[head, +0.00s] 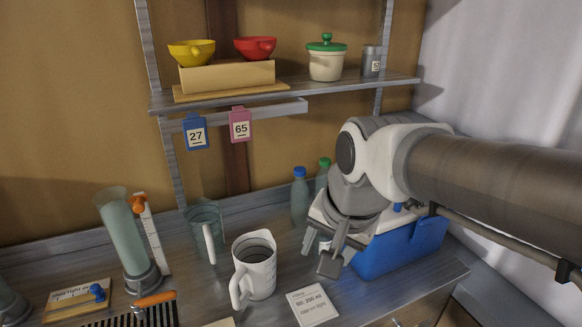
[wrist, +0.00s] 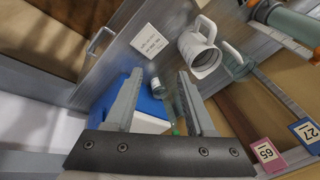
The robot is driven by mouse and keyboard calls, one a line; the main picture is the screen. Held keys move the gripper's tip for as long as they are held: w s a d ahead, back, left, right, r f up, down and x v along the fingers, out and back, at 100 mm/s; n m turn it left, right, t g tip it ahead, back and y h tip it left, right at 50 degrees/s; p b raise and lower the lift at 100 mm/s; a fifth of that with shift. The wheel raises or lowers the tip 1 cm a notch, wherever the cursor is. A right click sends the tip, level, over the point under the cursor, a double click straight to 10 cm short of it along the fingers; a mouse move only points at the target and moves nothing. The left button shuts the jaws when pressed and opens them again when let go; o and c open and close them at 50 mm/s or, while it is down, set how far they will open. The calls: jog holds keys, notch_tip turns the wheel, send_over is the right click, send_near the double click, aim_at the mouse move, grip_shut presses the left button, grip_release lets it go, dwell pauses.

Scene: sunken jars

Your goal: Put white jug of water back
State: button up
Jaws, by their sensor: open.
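The white jug (head: 262,278) stands upright on the grey counter, its handle toward the lower left. Its inside looks grey, and I cannot tell how much water is in it. In the wrist view the white jug (wrist: 197,50) is beyond the fingertips, a little to the right. My gripper (head: 322,254) is open and empty, to the right of the jug and apart from it. In the wrist view both fingers of my gripper (wrist: 157,75) are spread with nothing held between them.
A clear jug (head: 206,247) stands behind the white one. Two bottles (head: 300,200) and a blue box (head: 400,252) are near my arm. A printed card (head: 312,306) lies in front. A tall cylinder (head: 124,235) stands left. A shelf (head: 330,88) above holds bowls and a lidded pot.

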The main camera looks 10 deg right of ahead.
jog(key=s+d+n+t+h, duration=0.1)
jog(key=s+d+n, duration=0.3)
jog(key=s+n, duration=0.2)
jog(key=shift+s+r+n+t, duration=0.25)
jog(key=shift+n+t, duration=0.15)
